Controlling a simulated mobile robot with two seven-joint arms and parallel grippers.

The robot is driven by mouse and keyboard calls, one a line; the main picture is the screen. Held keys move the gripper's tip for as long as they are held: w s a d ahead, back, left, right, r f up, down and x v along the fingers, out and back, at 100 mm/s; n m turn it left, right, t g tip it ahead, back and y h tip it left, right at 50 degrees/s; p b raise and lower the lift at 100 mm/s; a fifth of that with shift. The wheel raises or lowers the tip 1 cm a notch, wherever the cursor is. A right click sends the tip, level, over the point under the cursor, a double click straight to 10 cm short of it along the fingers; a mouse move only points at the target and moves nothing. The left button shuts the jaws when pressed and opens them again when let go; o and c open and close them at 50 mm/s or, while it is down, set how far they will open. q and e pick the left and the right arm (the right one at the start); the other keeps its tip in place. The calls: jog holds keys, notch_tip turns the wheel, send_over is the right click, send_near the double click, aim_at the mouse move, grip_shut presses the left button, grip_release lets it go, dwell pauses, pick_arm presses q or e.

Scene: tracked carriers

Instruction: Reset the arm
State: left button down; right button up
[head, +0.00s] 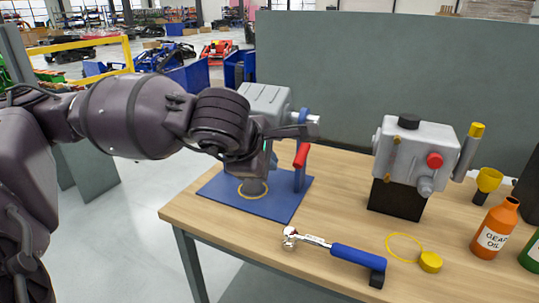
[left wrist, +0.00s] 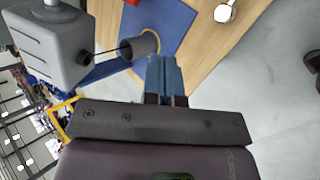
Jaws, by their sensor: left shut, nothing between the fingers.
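My left arm reaches in from the left in the head view, and my left gripper (head: 298,131) is above the table in front of a grey unit (head: 264,97) on a blue stand. In the left wrist view the fingers of the left gripper (left wrist: 165,78) are together with nothing between them. The grey housing (left wrist: 48,45) and a dark grey cylinder (left wrist: 138,46) are near the fingertips; I cannot tell whether they touch. My right gripper is in neither view.
The blue base plate (head: 285,207) lies at the wooden table's left end, with a red lever (head: 301,155) on its stand. A blue-handled ratchet (head: 358,257), a yellow cap (head: 430,262), a second grey unit (head: 412,155) and an orange oil bottle (head: 495,230) stand or lie to the right. A grey panel (head: 350,60) is behind.

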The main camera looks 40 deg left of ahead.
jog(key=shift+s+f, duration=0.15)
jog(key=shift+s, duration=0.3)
